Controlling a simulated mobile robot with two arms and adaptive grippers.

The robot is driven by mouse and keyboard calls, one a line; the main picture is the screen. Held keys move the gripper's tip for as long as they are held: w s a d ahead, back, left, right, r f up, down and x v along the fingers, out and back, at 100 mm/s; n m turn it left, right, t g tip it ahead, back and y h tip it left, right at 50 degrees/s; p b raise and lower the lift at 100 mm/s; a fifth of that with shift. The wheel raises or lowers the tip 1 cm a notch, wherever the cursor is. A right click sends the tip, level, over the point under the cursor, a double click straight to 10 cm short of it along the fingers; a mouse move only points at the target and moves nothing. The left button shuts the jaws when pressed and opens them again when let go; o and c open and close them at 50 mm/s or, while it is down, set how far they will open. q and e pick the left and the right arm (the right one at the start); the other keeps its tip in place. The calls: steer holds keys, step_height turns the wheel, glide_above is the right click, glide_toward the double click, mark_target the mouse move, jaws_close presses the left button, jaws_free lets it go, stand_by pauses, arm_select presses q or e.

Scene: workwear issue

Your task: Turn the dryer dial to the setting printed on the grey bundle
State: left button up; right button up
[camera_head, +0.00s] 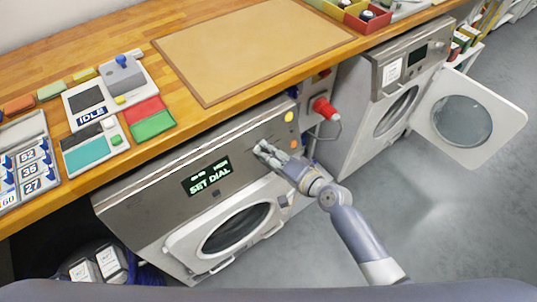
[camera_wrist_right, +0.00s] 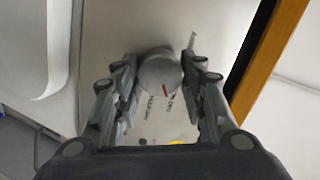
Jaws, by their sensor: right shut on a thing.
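The dryer (camera_head: 150,215) stands under the wooden counter, and its display (camera_head: 207,177) reads "SET DIAL". My right gripper (camera_head: 262,150) is at the dryer's front panel, and its fingers cover the dial in the head view. In the right wrist view the round grey dial (camera_wrist_right: 160,72) with a red mark sits between the fingertips of my right gripper (camera_wrist_right: 165,78), which are shut on it. No grey bundle can be made out for certain. My left gripper is not in view.
A second machine (camera_head: 370,85) at the right has its round door (camera_head: 465,115) open into the aisle. A red knob (camera_head: 325,108) sticks out beside the dryer. The counter holds a tan board (camera_head: 250,50), an "IDLE" device (camera_head: 90,105) and coloured blocks. Labelled dark bundles (camera_head: 112,262) lie lower left.

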steer(key=m, duration=0.5)
steer(key=shift+f+m, duration=0.2)
steer(key=shift+m, duration=0.2)
steer(key=shift+s+t, duration=0.1)
steer(key=shift+t, duration=0.2)
steer(key=o, duration=1.1)
steer(key=v, duration=1.2)
